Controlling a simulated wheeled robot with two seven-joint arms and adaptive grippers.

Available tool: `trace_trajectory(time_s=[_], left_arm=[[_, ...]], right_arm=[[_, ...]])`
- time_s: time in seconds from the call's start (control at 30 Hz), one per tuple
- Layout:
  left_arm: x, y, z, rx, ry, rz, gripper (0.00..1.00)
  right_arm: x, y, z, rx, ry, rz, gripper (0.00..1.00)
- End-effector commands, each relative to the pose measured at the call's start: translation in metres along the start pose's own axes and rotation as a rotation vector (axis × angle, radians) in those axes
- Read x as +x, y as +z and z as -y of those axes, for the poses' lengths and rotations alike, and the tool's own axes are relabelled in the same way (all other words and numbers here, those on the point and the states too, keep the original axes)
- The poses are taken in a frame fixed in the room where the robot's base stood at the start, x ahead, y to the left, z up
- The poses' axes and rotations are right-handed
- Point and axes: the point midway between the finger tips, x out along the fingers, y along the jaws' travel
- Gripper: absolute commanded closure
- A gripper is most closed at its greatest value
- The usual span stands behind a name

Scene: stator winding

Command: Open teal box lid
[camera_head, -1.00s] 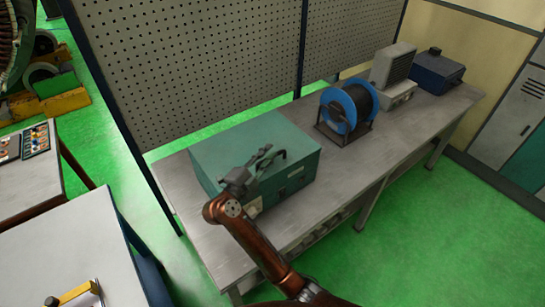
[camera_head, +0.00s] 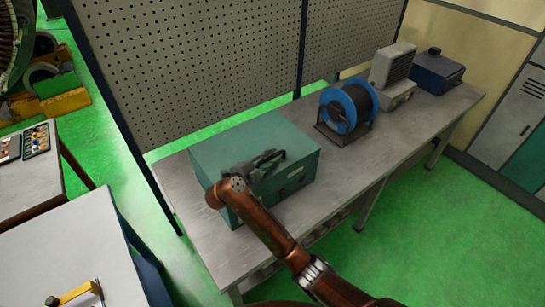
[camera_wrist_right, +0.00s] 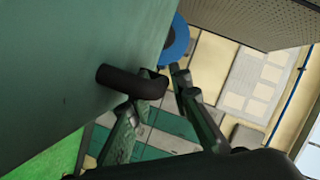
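The teal box (camera_head: 230,150) stands on the long grey workbench with its lid down; its green surface fills the left of the right wrist view (camera_wrist_right: 75,40). A dark curved handle (camera_wrist_right: 128,82) sticks out from that surface. My right gripper (camera_head: 272,158) is at the lid's front edge in the head view, partly hidden by its own wrist. In the right wrist view its fingertips (camera_wrist_right: 164,74) are apart, with the handle's end overlapping the left finger. I cannot tell whether they touch. My left gripper is not in view.
On the workbench (camera_head: 395,140), right of the box, stand a blue cable reel (camera_head: 348,108), a grey vented unit (camera_head: 393,68) and a dark blue case (camera_head: 432,72). A perforated panel (camera_head: 200,60) rises behind. Bare bench lies between box and reel.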

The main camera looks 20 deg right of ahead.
Motion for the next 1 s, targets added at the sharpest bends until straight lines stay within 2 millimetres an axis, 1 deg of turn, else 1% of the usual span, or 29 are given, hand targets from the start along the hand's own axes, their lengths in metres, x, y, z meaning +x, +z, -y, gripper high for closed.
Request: trace_trajectory(time_s=[0.1,0.37,0.63,1.0], left_arm=[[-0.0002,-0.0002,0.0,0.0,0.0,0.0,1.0],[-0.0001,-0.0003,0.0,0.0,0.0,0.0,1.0],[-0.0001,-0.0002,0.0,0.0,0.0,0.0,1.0],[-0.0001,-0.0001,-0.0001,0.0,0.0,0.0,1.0]], right_arm=[[0.006,-0.0004,0.0007,0.002,-0.001,0.0,0.81],[0.0068,-0.0002,0.0006,0.002,-0.001,0.0,0.81],[0.0067,-0.0003,0.0005,0.002,-0.001,0.0,1.0],[0.0067,-0.0003,0.0006,0.002,-0.001,0.0,1.0]])
